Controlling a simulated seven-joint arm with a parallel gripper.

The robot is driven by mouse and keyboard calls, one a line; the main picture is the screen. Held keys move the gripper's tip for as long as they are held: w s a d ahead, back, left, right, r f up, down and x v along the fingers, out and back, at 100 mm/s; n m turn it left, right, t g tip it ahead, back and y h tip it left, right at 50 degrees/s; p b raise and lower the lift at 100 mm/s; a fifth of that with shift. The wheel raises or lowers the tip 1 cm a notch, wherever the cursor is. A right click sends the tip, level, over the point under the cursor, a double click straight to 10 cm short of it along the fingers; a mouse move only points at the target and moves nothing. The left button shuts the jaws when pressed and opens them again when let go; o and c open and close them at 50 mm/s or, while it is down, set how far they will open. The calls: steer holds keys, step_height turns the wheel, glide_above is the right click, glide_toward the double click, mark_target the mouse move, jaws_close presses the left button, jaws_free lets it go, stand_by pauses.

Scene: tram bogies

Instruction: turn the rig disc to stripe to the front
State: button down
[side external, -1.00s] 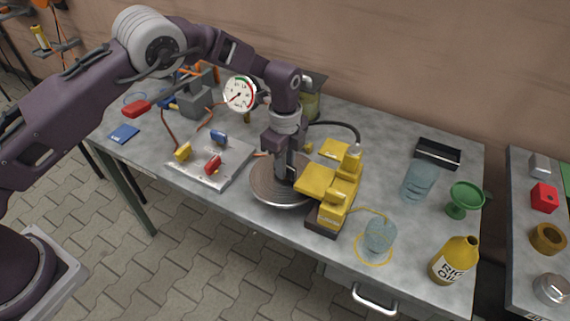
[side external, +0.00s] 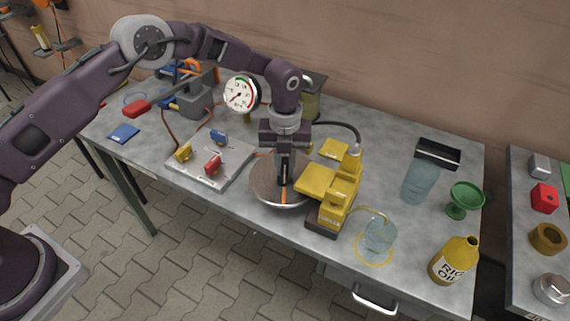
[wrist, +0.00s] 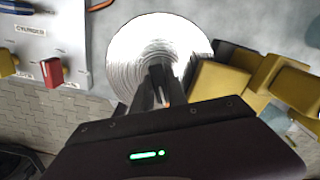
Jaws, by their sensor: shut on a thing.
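The rig disc (side external: 262,188) is a round metal plate with fine concentric rings, on the bench left of the yellow machine. An orange stripe (side external: 284,195) shows on it, running from below my gripper toward the bench's front edge. In the wrist view the disc (wrist: 130,48) is bright with glare. My gripper (side external: 284,180) points straight down over the middle of the disc and is shut on it. The part between the fingertips is hidden by the fingers. The fingers (wrist: 158,88) also show in the wrist view.
The yellow machine (side external: 340,195) stands close on the disc's right. A grey plate with coloured levers (side external: 212,164) lies close on its left. A dial gauge (side external: 240,94) stands behind. A glass (side external: 379,236) and a yellow oil bottle (side external: 454,260) are at the front right.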

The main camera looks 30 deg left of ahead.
mark_target(285, 165)
steer(key=m, duration=0.4)
steer(key=shift+w+m, duration=0.1)
steer(key=shift+m, duration=0.3)
stand_by(0.4)
steer(key=c, duration=1.3)
jaws_free()
step_height(285, 165, up, 7)
steer(key=shift+r, duration=0.1)
